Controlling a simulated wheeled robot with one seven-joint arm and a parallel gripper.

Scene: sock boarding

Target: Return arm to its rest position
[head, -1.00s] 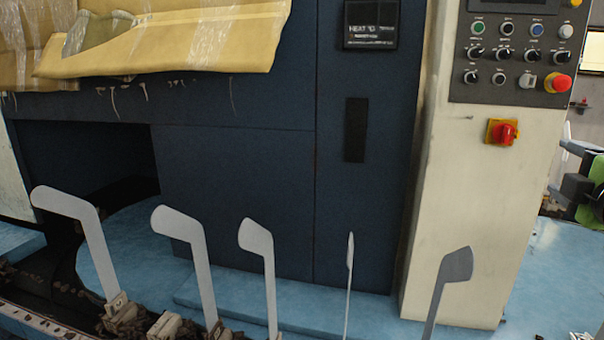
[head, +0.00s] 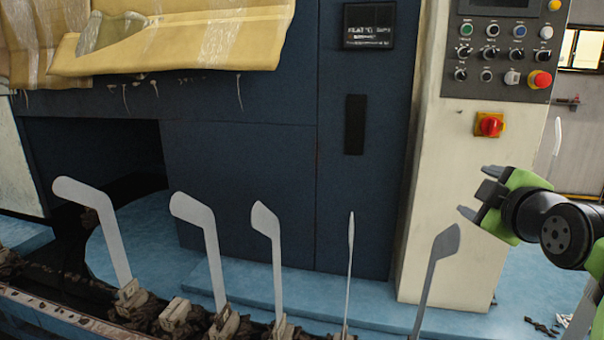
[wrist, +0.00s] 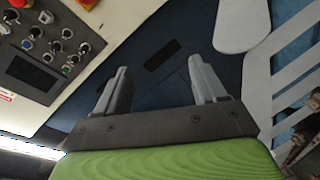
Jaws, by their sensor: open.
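My gripper (head: 477,200) is at the right of the head view, in front of the cream control column and just above and right of the rightmost sock board. Its two grey fingers point left, stand apart and hold nothing. In the wrist view my gripper (wrist: 158,88) shows both fingers spread with an empty gap between them. My black and green arm enters from the right edge of the head view.
Several flat metal sock boards (head: 199,240) stand upright along the front rail; one also shows large in the wrist view (wrist: 240,25). Behind are the dark blue machine (head: 240,180) and the control panel (head: 500,50) with a red emergency button. Yellow covering (head: 180,40) hangs upper left.

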